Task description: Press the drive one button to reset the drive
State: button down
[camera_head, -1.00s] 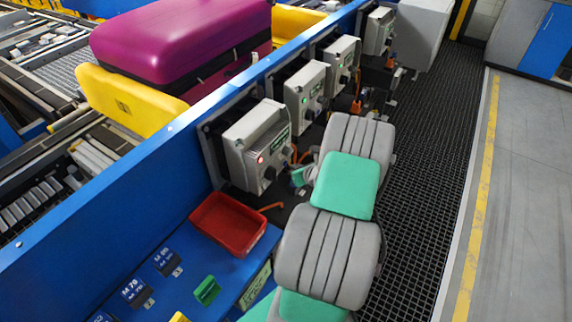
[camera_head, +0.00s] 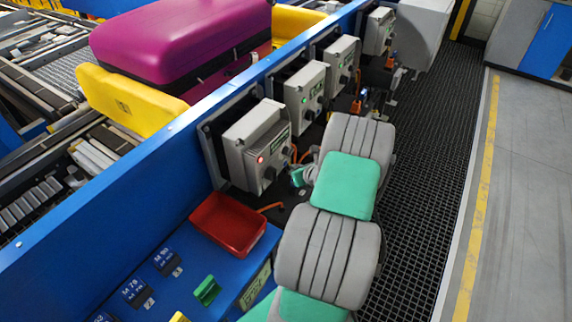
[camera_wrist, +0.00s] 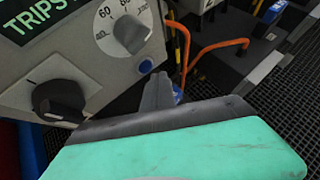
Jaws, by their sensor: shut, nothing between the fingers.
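The nearest drive box (camera_head: 250,150) is a grey unit on the blue rail with a lit red lamp. In the wrist view its front panel (camera_wrist: 85,75) fills the upper left, with a dial knob (camera_wrist: 131,33), a black knob (camera_wrist: 60,100) and a sign reading "TRIPS". A small blue button (camera_wrist: 146,66) sits below the dial. My gripper (camera_wrist: 159,80) is shut and empty, its tip just below and right of the blue button in the picture. I cannot tell whether they touch. In the head view my arm hides most of the gripper.
Several similar drive boxes (camera_head: 305,95) line the rail farther back; the second has a green lamp. Orange cables (camera_wrist: 215,45) hang right of the panel. A red bin (camera_head: 232,226) stands on the blue shelf before the box. A dark grating floor (camera_head: 430,170) lies to the right.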

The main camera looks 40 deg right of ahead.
jog(key=shift+w, duration=0.1)
jog(key=shift+w+a, duration=0.15)
jog(key=shift+w, duration=0.15)
jog(key=shift+w+a, duration=0.1)
jog(key=shift+w, duration=0.35)
dwell(0.7)
jog(key=shift+s, duration=0.1)
jog(key=shift+s+d, duration=0.25)
jog(key=shift+s, duration=0.45)
jog(key=s, duration=0.2)
jog(key=s+d, duration=0.1)
jog(key=s, duration=0.2)
jog(key=shift+d+p, duration=0.15)
jog(key=shift+p, duration=0.25)
jog(key=shift+w, duration=0.1)
dwell(0.5)
